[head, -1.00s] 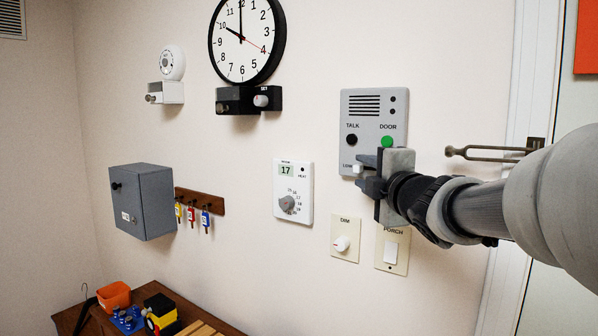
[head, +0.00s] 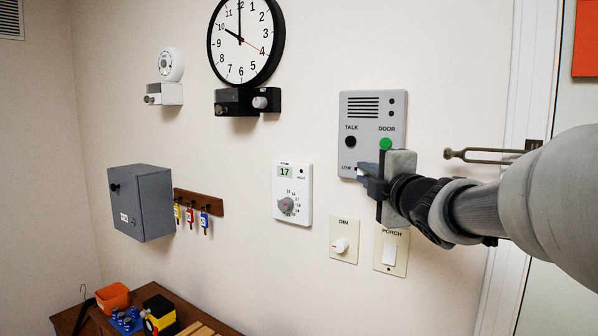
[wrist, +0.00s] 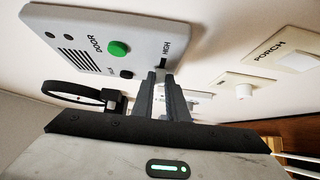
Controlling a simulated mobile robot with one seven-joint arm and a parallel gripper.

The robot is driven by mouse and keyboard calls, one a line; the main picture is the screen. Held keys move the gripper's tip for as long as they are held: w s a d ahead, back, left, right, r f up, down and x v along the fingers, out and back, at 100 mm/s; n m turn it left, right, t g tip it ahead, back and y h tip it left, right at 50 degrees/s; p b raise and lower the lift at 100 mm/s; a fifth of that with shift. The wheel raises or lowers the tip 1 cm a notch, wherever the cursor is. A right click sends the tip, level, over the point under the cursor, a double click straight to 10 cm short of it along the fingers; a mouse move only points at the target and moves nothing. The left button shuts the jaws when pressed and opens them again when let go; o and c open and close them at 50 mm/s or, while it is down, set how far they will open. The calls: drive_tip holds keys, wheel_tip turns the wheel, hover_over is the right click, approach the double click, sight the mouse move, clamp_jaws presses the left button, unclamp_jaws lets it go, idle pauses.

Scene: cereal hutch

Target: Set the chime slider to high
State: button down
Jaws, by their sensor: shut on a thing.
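The grey intercom panel (head: 372,110) on the wall has a speaker grille, a black TALK button, a green DOOR button and the chime slider along its lower edge. The LOW label shows at the slider's left end. The wrist view shows the panel (wrist: 120,30) with the HIGH label and a dark stretch of slot beside it. My gripper (head: 368,178) is at the lower part of the panel, shut on the slider knob.
A PORCH switch (head: 390,253) and a DIM knob (head: 341,245) sit just below the panel. A thermostat (head: 292,195) is to the left.

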drive_tip(key=shift+s+d, duration=0.75)
drive_tip(key=shift+d, duration=0.35)
drive_tip(key=c, duration=1.7)
unclamp_jaws()
drive_tip(key=shift+s+d, duration=0.1)
